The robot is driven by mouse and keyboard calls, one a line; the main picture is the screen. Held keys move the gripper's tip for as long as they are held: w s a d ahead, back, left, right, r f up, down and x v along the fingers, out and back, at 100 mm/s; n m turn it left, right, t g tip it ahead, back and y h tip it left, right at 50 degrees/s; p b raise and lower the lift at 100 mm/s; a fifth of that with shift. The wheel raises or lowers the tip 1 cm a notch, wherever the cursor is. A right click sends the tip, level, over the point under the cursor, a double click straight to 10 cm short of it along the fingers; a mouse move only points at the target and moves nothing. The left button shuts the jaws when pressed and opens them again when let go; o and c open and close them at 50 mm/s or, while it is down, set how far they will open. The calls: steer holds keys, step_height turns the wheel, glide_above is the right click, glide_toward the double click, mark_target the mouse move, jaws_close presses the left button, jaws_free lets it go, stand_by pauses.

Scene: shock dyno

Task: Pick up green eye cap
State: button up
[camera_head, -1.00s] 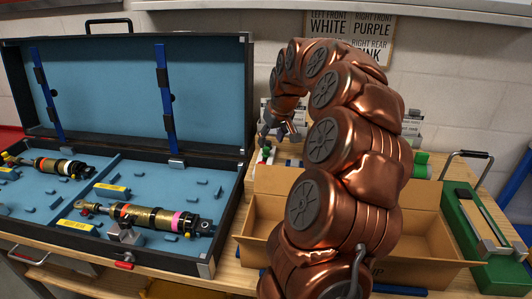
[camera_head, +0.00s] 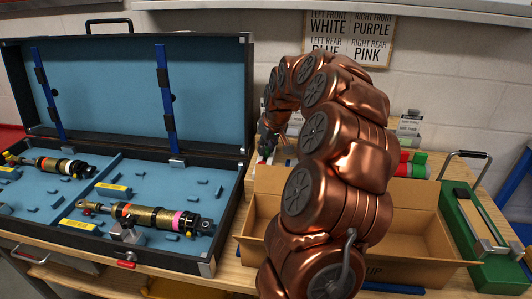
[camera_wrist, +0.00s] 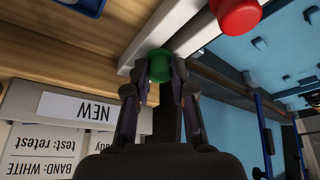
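The green eye cap (camera_wrist: 159,66) shows in the wrist view as a small rounded green piece at a pale grey strip (camera_wrist: 150,41). My gripper (camera_wrist: 160,72) has a fingertip on each side of the cap, very close to it. I cannot tell whether the fingers press on it. In the head view my gripper (camera_head: 268,143) is small and dark behind the box, beside the case's right edge. The cap cannot be made out clearly there.
A red cap (camera_wrist: 237,14) sits on the same strip. A white card (camera_wrist: 85,108) marked NEW stands close to my left finger.

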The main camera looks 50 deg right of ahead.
steer(key=shift+c, duration=0.2)
step_height(320, 180, up, 10)
steer(key=b, duration=0.1)
stand_by(0.8)
stand_by(0.4)
